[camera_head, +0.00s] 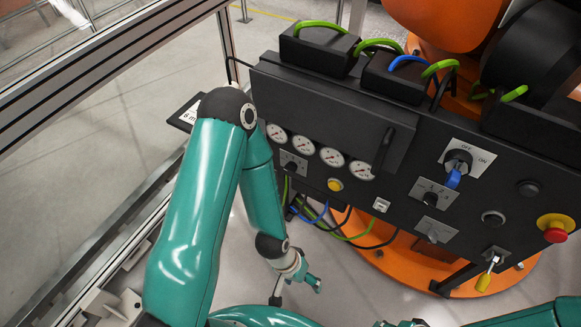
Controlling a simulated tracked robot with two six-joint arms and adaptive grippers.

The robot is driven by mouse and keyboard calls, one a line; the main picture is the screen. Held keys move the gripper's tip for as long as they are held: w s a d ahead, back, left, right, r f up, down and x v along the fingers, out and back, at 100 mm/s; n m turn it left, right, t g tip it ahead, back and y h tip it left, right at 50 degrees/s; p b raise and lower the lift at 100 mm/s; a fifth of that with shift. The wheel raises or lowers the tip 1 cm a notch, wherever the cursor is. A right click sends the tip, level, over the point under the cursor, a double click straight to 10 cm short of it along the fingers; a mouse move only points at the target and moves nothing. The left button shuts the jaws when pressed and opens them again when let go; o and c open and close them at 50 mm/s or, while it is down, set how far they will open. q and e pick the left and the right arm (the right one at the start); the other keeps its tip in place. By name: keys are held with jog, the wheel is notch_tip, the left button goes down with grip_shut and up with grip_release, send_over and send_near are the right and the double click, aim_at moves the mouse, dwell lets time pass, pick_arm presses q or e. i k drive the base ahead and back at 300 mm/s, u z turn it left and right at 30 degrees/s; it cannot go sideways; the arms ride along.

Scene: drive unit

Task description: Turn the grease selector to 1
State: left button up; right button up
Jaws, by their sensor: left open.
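A selector knob (430,198) on a grey plate with small number marks sits on the dark panel, below the OFF/ON switch. A smaller black knob (292,165) with marks around it sits below the gauges. The labels are too small to tell which one is the grease selector. My left gripper (296,290) is open and empty, low in front of the panel and left of the numbered knob, apart from it. My right gripper is not in view.
The OFF/ON switch (458,162) has a blue handle. A yellow button (335,185), a red emergency stop (555,235) and a yellow-handled key (484,280) are on the panel (390,215). Green and blue cables (345,235) hang below it, close to my left gripper.

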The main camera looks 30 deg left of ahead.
aim_at(292, 167)
jog(key=u, duration=0.05)
jog(key=k, duration=1)
jog(key=u, duration=0.2)
jog(key=i, duration=0.35)
jog(key=u, duration=1.05)
jog(key=i, duration=0.5)
jog(key=z, duration=0.1)
